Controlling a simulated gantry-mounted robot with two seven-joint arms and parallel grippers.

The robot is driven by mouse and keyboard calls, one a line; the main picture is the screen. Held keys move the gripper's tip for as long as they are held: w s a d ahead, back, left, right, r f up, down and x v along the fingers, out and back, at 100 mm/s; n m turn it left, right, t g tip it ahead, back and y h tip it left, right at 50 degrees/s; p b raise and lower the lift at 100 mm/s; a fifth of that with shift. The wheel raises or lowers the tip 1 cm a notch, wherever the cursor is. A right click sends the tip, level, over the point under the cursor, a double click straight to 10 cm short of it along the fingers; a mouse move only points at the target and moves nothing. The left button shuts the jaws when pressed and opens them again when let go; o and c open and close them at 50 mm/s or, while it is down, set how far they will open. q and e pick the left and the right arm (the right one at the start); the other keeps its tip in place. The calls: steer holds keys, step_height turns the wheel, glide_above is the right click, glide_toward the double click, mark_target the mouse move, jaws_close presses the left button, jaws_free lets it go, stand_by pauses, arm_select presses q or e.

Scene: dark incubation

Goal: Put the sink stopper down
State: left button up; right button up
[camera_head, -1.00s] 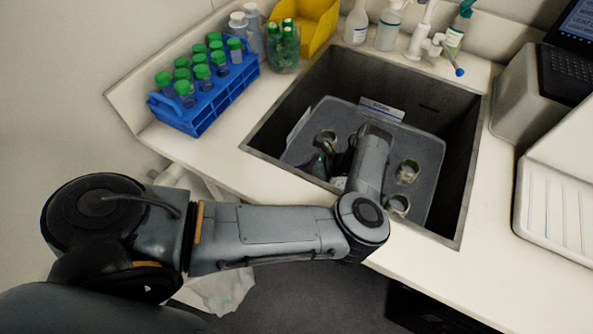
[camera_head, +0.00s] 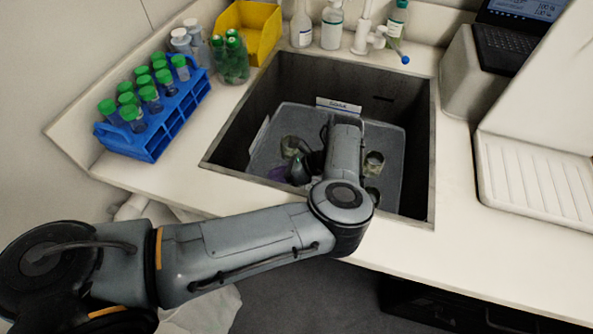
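My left arm comes in from the left and reaches down into the sink (camera_head: 421,150). Its gripper (camera_head: 300,168) is low in the sink, over the left part of a grey tub (camera_head: 385,140), and is mostly hidden by my own forearm and wrist. I cannot tell whether its fingers are open or shut. A small purple patch (camera_head: 278,174) shows just left of the gripper; I cannot tell whether it is the sink stopper. No stopper can be made out clearly. My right gripper is not in view.
Small jars, one at the left (camera_head: 290,146) and one at the right (camera_head: 374,163), stand in the tub. The right counter front is clear.

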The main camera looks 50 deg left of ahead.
arm_select(q)
steer(key=b+v, duration=0.1)
steer(key=v, duration=0.2)
steer(key=shift+w, duration=0.25)
steer(key=shift+b+v, duration=1.95)
steer(key=shift+v, duration=0.4)
steer(key=shift+s+r, duration=0.1)
steer(key=shift+s, duration=0.05)
